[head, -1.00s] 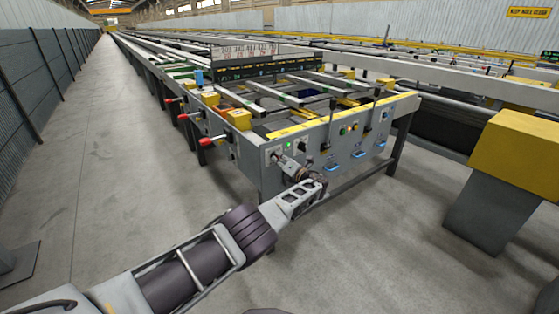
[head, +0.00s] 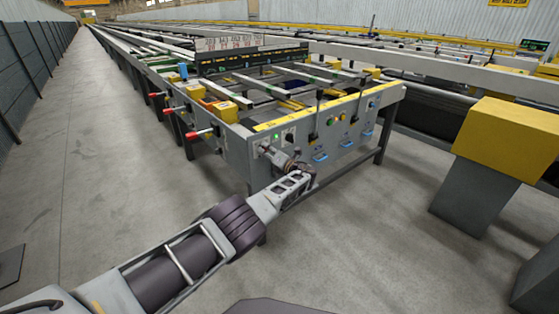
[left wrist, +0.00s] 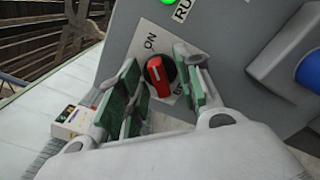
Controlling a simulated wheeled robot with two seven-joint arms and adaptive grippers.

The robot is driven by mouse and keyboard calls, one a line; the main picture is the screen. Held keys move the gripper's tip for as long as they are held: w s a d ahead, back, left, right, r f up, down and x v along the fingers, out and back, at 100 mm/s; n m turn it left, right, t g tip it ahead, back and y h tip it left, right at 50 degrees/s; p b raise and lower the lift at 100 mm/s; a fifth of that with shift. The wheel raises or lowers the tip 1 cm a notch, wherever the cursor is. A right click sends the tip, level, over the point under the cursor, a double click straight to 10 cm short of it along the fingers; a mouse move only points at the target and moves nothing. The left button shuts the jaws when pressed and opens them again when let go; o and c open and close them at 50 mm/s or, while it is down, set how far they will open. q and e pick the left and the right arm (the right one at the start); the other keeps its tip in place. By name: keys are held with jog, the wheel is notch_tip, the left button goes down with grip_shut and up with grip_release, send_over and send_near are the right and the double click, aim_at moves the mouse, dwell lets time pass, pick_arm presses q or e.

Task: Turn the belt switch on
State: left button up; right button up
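The belt switch is a red rotary knob (left wrist: 158,76) on a white plate, with "ON" printed at its upper left and a partly covered label below it. My left gripper (left wrist: 160,88) is open, with one green-padded finger on each side of the knob. Whether the pads touch it I cannot tell. In the head view my left gripper (head: 270,153) is at the left end of the table's grey front panel (head: 252,165) and hides the knob. A lit green lamp (head: 277,136) is just above it. My right gripper is not in view.
A blue button in a grey housing (left wrist: 310,72) is close right of the gripper. Red-tipped levers (head: 200,133) stick out from the table's left side. A yellow-topped post (head: 505,140) stands at right.

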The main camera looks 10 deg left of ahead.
pick_arm(q)
jog(key=shift+s+d, duration=0.35)
jog(key=shift+d, duration=0.2)
jog(key=v, duration=1)
jog(key=shift+s+d, duration=0.2)
jog(key=shift+s, duration=0.1)
dwell(0.3)
jog(key=shift+d+f, duration=0.1)
dwell(0.3)
